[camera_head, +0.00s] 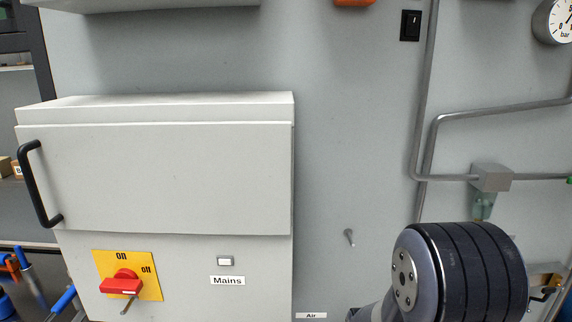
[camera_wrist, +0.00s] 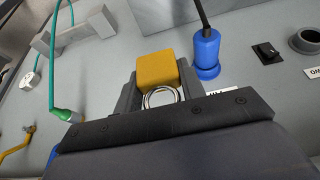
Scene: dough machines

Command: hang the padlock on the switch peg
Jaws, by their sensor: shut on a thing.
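The red rotary switch (camera_head: 122,283) sits on a yellow plate marked "ON" and "off", low on the cabinet at left in the head view. A small metal peg (camera_head: 128,305) sticks out just under its red handle. In the wrist view my gripper (camera_wrist: 157,88) is shut on the padlock (camera_wrist: 156,69). It has a yellow body, and its silvery shackle ring shows between the fingers on the near side. The gripper and padlock are not seen in the head view, so their distance from the peg cannot be told.
Pipes (camera_head: 428,150) run at right. A blue plug (camera_wrist: 207,52) with a black cable is close beside the padlock.

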